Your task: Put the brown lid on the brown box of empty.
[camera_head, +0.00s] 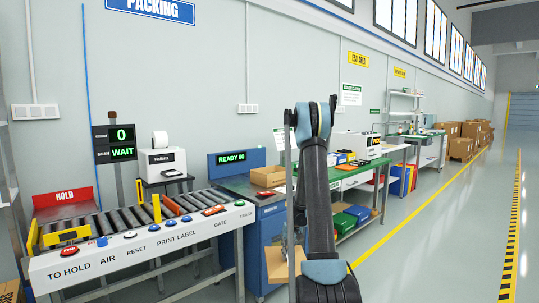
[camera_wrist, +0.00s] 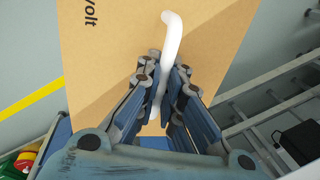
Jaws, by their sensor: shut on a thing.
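The brown lid (camera_wrist: 110,60) is a flat cardboard-coloured panel with dark lettering ending in "volt" and a white curved handle (camera_wrist: 172,35). My gripper (camera_wrist: 165,92) is shut on that handle, and the lid fills much of the wrist view. In the head view the lid (camera_head: 278,265) shows as a tan panel low beside my arm, in front of the blue cabinet and partly hidden by my arm. A brown box (camera_head: 268,177) stands on the blue workbench behind, apart from the lid. Its inside is too small to make out.
A roller conveyor (camera_head: 150,243) with labelled buttons is at the left. The blue workbench (camera_head: 240,186) carries a "READY 60" display (camera_head: 232,157). A green-edged bench (camera_head: 350,178) with bins below stands right of my arm. Brown cartons (camera_head: 466,140) are stacked far back. The right floor is clear.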

